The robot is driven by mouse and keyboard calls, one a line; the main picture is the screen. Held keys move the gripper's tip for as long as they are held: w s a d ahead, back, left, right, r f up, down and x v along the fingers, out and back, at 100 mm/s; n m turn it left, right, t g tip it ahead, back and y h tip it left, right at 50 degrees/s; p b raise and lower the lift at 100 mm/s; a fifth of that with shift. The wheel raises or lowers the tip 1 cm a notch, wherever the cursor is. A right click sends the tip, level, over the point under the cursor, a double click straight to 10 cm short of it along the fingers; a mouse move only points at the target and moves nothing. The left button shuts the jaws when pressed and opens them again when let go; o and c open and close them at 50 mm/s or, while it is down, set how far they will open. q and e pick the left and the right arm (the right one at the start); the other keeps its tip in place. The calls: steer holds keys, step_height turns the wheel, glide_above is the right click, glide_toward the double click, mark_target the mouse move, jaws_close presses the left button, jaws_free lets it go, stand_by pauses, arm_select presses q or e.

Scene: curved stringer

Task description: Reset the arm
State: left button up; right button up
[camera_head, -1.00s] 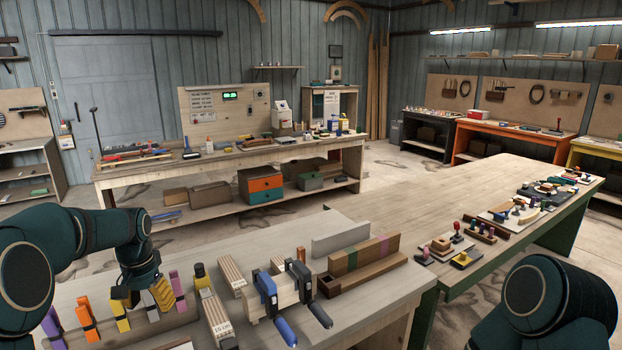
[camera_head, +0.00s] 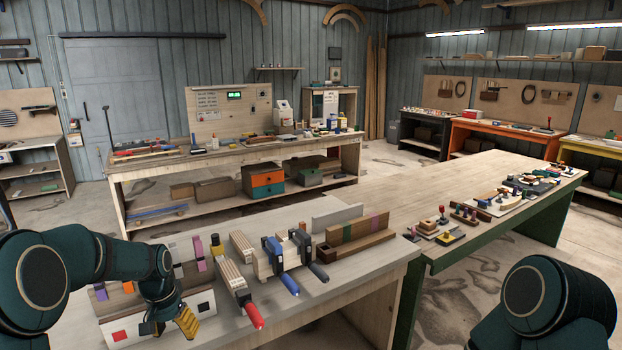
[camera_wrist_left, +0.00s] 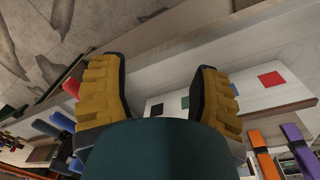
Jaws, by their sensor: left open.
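My left arm (camera_head: 85,260) comes in from the left in the head view. Its gripper (camera_head: 168,326) points down over the front part of the near workbench (camera_head: 345,280), beside a pale panel with coloured squares (camera_head: 115,322). In the left wrist view the two yellow ribbed fingers (camera_wrist_left: 158,75) stand wide apart with nothing between them. The panel (camera_wrist_left: 295,92) shows behind and to the right of the fingers there. Whether the gripper touches the panel cannot be told. Of my right arm only a dark link (camera_head: 545,300) shows at lower right; its gripper is out of view.
Right of my left gripper lie a red-tipped tool (camera_head: 250,310), a wood block stack (camera_head: 228,270) and a blue-handled clamp (camera_head: 272,255). Coloured clamps stand behind it. A wooden divided block (camera_head: 355,238) is further right. The bench's front right is bare. A long table (camera_head: 440,195) adjoins.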

arm_select(q)
steer(key=s+d+f+h+b, duration=0.1)
steer(key=s+d+f, duration=0.1)
steer(key=d+f, duration=0.6)
steer(key=s+d+f+n+h+b, duration=0.1)
steer(key=s+d+f, duration=0.5)
steer(key=s+f, duration=0.2)
steer(key=s+d+f+n+t+h+b, duration=0.1)
steer(key=s+d+f+n+b, duration=0.1)
steer(key=s+d+f, duration=0.5)
steer(key=s+f, duration=0.1)
steer(key=s, duration=0.4)
steer(key=shift+f+t, duration=0.3)
steer(key=shift+f, duration=0.05)
arm_select(e)
step_height(320, 180, down, 5)
steer(key=shift+a+f, duration=0.1)
steer(key=shift+a, duration=0.05)
